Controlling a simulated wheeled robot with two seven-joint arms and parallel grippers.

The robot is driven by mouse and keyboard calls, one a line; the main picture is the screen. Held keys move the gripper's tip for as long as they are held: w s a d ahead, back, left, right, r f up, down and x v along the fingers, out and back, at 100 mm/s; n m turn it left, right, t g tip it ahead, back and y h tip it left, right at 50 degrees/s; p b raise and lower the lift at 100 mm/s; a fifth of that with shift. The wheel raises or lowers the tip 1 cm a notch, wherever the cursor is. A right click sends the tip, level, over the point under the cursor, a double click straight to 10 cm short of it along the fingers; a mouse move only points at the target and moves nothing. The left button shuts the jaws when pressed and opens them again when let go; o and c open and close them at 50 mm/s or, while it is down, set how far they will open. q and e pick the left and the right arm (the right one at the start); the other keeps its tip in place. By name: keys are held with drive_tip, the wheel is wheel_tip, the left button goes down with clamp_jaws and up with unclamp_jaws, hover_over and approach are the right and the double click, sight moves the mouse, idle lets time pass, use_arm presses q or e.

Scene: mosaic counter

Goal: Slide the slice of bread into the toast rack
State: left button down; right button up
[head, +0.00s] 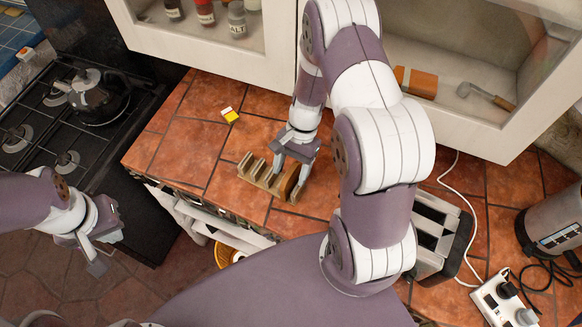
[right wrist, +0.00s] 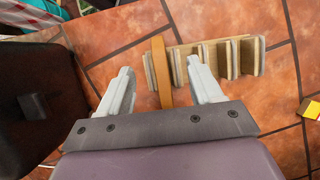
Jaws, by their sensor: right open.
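The wooden toast rack (head: 262,180) stands on the tiled counter in the head view; its upright slats also show in the right wrist view (right wrist: 232,58). The brown slice of bread (right wrist: 161,72) stands on edge in the slot at one end of the rack, with a slat on each side; in the head view the slice (head: 288,183) is partly covered by my gripper. My right gripper (head: 291,160) is open over that end, its fingers apart on either side of the slice in the right wrist view (right wrist: 163,88). My left gripper (head: 92,252) hangs empty at the left, its jaws unclear.
A toaster (head: 436,238) stands at the right, and shows dark in the right wrist view (right wrist: 38,105). A small yellow and white box (head: 230,115) lies behind the rack. The stove with a kettle (head: 95,97) is at the left. Glass-fronted cabinets overhang the back.

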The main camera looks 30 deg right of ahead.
drive_tip(key=b+v, duration=0.1)
drive_tip(key=v, duration=0.5)
drive_tip(key=shift+d+r+b, duration=0.15)
drive_tip(key=shift+r+b, duration=0.1)
drive_tip(key=shift+b, duration=0.1)
drive_tip(key=shift+w+d+r, duration=0.1)
drive_tip(key=shift+d+r, duration=0.05)
drive_tip(key=shift+r, duration=0.3)
drive_tip(key=shift+d+f+n, duration=0.25)
drive_tip(key=shift+n, duration=0.25)
drive_tip(key=s+a+r+n+t+h+b, duration=0.1)
drive_tip(key=s+a+n+t+h+b, duration=0.2)
drive_tip(key=n, duration=0.7)
drive_tip(key=s+a+t+b, duration=0.1)
drive_tip(key=s+a+b, duration=0.1)
drive_tip(key=b, duration=0.1)
drive_tip(key=shift+s+a+r+n+h, duration=0.15)
drive_tip(key=shift+s+r+n+h, duration=0.15)
drive_tip(key=shift+s+n+h, duration=0.1)
